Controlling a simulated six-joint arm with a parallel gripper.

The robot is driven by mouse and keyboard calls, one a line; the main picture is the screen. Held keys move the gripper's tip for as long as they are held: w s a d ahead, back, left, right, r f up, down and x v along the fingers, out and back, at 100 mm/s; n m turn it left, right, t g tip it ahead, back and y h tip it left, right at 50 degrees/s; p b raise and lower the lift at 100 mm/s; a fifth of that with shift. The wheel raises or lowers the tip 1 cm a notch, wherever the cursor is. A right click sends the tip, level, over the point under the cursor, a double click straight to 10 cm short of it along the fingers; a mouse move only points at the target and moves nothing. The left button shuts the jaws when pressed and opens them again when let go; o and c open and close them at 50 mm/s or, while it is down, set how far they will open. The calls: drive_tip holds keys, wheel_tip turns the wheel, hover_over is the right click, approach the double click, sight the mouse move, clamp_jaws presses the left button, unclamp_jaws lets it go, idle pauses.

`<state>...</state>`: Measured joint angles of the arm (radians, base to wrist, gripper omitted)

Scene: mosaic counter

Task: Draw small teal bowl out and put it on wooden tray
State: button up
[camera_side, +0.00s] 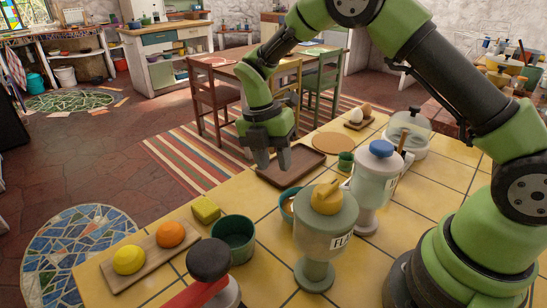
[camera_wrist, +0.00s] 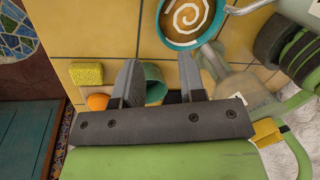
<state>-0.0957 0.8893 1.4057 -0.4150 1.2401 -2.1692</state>
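The small teal bowl (camera_side: 286,213) stands on the counter, partly hidden behind a yellow-topped jar. In the wrist view the small teal bowl (camera_wrist: 167,32) is at the top, with a cream spiral on brown inside. The dark wooden tray (camera_side: 309,170) lies flat on the counter behind it, and nothing is seen on its visible part. My gripper (camera_side: 273,163) is in the air in front of the tray in the side view, pointing down. In the wrist view my gripper (camera_wrist: 158,68) is open, with nothing held between its fingers.
The yellow-topped jar (camera_side: 325,232) and a blue-topped jar (camera_side: 375,172) crowd the bowl's right side. A deeper teal pot (camera_side: 233,240), a yellow sponge (camera_side: 205,209) and a board with an orange (camera_side: 170,234) and a lemon (camera_side: 129,260) are to the left. A green cup (camera_side: 345,161) stands near the tray.

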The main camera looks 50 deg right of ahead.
sight(282, 196)
drive_tip(key=x, duration=1)
drive_tip(key=shift+r, duration=0.1)
drive_tip(key=shift+c, duration=0.2)
clamp_jaws()
